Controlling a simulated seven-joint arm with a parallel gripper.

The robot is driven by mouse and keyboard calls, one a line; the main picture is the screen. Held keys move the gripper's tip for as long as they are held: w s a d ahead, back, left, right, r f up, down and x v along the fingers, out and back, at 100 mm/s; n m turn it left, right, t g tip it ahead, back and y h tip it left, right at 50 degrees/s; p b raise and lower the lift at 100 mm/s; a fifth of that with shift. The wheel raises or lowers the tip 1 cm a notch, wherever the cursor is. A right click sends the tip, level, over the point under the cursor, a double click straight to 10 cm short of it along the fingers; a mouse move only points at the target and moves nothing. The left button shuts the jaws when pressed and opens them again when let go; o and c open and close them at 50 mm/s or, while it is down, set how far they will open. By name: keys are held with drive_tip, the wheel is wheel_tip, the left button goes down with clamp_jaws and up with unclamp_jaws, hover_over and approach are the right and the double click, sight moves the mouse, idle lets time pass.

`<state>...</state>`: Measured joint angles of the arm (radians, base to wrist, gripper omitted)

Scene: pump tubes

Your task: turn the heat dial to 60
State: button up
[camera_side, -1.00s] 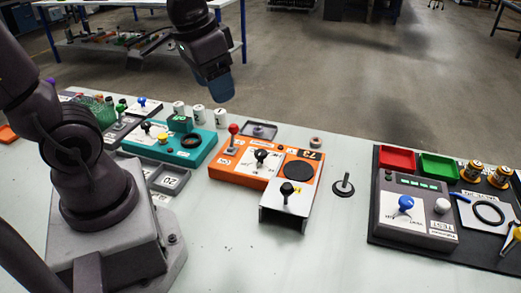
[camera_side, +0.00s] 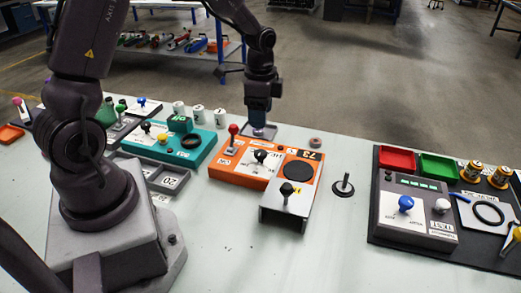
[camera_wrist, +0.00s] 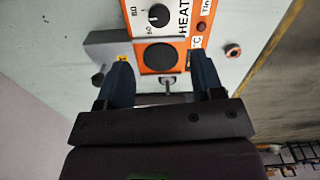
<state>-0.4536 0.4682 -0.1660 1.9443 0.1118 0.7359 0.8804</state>
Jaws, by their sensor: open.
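The heat dial is a black knob (camera_side: 260,155) on a white plate on the orange unit (camera_side: 228,170). In the wrist view the knob (camera_wrist: 158,15) sits at the top edge beside the word HEAT, with part of its printed scale showing. Its exact setting is too small to read. My gripper (camera_side: 258,125) points down above the far side of the orange unit, apart from the dial. In the wrist view its two dark blue fingers (camera_wrist: 160,65) are spread with nothing held. The unit's round black pad (camera_wrist: 159,57) shows between them.
A red-topped lever (camera_side: 233,129) stands left of the dial. A grey bracket with a black knob (camera_side: 287,189) stands in front. A metal post (camera_side: 344,184) rises to the right. A teal unit (camera_side: 200,155) lies left; the front table is clear.

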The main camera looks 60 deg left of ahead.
sight(261, 152)
wheel_tip(261, 152, down, 12)
drive_tip(key=shift+r, duration=0.25)
drive_tip(key=shift+c, duration=0.2)
drive_tip(key=c, duration=0.9)
